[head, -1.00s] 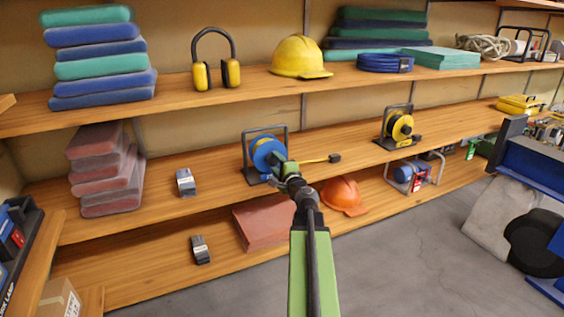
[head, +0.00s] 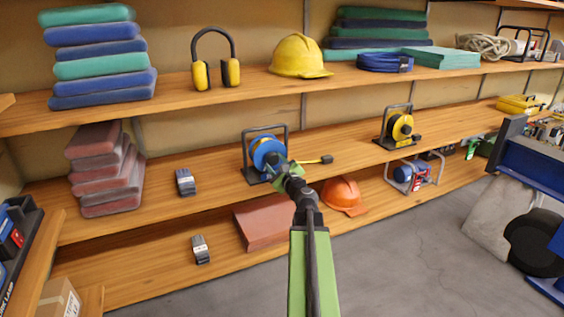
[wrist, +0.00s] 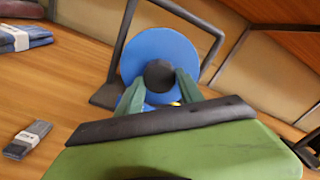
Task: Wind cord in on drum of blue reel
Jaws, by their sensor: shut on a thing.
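The blue reel (head: 267,152) stands upright in a dark frame on the middle shelf. Its blue disc fills the centre of the wrist view (wrist: 158,55). My gripper (head: 282,169) is at the reel's front, on the lower right of the disc. Its green fingers close on a dark round knob (wrist: 160,75) on the disc's face; the fingertips partly hide it. A short yellow cord (head: 308,162) runs right from the reel along the shelf to a dark plug (head: 326,159). The drum's windings are mostly hidden.
A yellow reel (head: 399,127) stands farther right on the same shelf. A small grey device (head: 185,182) lies left of the blue reel. An orange helmet (head: 343,195) and a reddish stack (head: 265,224) are on the lower shelf. The upper shelf runs above.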

